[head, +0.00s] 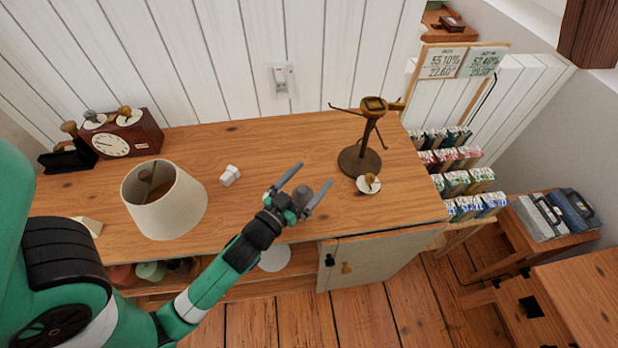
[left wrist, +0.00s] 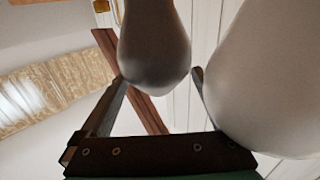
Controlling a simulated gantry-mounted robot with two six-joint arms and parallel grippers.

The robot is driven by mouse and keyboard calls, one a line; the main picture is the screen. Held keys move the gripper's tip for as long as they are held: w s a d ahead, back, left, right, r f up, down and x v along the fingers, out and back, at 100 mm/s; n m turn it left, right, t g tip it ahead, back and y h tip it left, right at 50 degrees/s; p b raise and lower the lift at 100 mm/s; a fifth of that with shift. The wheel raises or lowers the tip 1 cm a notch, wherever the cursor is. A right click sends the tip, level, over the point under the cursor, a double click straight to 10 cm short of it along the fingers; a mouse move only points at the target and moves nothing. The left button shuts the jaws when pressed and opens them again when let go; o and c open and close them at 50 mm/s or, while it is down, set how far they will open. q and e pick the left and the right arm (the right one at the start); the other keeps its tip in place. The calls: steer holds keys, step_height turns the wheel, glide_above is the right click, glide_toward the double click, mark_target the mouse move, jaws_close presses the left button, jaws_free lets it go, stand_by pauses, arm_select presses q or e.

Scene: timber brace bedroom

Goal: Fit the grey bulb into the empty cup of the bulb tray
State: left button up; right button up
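A larger, paler rounded shape (left wrist: 275,80) fills the right of that view. I cannot make out the bulb tray or its empty cup. My right gripper is not in view.
Clear wood lies between block and stand.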

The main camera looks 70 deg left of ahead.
arm_select(q)
steer(key=shift+f, duration=0.15)
steer(key=shift+s+d+f, duration=0.1)
steer(key=shift+s+d, duration=0.05)
steer(key=shift+s, duration=0.1)
steer(key=b+v, duration=0.4)
steer(key=v, duration=0.7)
steer(key=shift+r, duration=0.25)
